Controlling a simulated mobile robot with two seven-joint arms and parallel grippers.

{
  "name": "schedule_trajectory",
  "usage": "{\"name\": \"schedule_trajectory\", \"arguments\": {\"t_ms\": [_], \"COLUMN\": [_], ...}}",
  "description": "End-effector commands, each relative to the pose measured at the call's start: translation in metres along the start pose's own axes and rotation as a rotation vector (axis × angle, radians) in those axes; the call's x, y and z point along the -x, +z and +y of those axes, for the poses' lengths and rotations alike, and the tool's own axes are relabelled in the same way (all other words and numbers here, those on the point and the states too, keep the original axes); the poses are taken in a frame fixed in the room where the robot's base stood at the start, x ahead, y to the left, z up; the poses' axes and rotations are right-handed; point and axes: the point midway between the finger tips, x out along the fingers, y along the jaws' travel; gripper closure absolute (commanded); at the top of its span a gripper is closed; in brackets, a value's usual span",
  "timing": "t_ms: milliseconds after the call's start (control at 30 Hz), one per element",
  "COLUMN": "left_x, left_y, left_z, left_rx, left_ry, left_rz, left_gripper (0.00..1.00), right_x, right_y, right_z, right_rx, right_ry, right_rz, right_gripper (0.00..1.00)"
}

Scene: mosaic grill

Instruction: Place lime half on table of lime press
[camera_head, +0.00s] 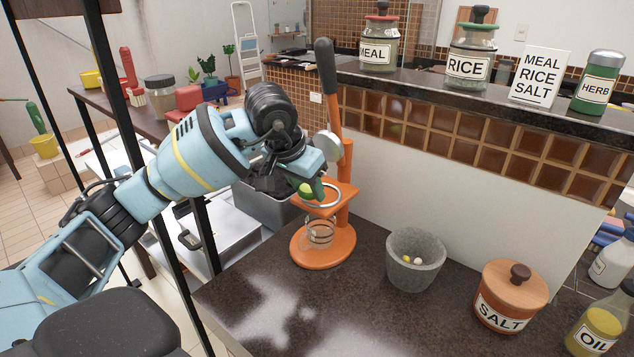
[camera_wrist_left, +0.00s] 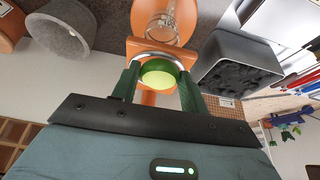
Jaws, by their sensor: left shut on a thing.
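The lime press (camera_head: 344,165) is orange, with a raised dark-handled lever, and stands on the dark counter. Its table (camera_head: 346,190) is a small orange plate with a metal ring; a clear glass (camera_head: 320,233) stands on the base below. My left gripper (camera_head: 312,188) is shut on the green lime half (camera_head: 305,190) and holds it at the ring. In the left wrist view the lime half (camera_wrist_left: 158,76) sits between the two green fingers, with the ring close behind it. I cannot tell whether the lime touches the ring. My right gripper is not in view.
A grey stone mortar (camera_head: 415,262), a salt jar (camera_head: 510,295) and an oil bottle (camera_head: 597,328) stand right of the press. A grey bin (camera_head: 262,204) is behind my left gripper. The counter's front middle is clear. Jars line the ledge above.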

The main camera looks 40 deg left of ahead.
Motion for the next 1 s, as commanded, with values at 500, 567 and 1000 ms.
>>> {"name": "schedule_trajectory", "arguments": {"t_ms": [500,567,1000], "left_x": [-0.016,-0.022,-0.03], "left_y": [-0.038,-0.032,-0.029], "left_z": [0.002,0.001,0.0], "left_rx": [-0.001,-0.002,-0.001], "left_ry": [0.002,-0.001,-0.001], "left_rz": [0.001,-0.002,0.001], "left_gripper": [0.78,0.78,0.78], "right_x": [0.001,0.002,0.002], "right_y": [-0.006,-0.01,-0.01], "right_z": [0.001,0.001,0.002], "right_rx": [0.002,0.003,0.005], "right_ry": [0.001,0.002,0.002], "right_rz": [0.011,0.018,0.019], "right_gripper": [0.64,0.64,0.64]}}
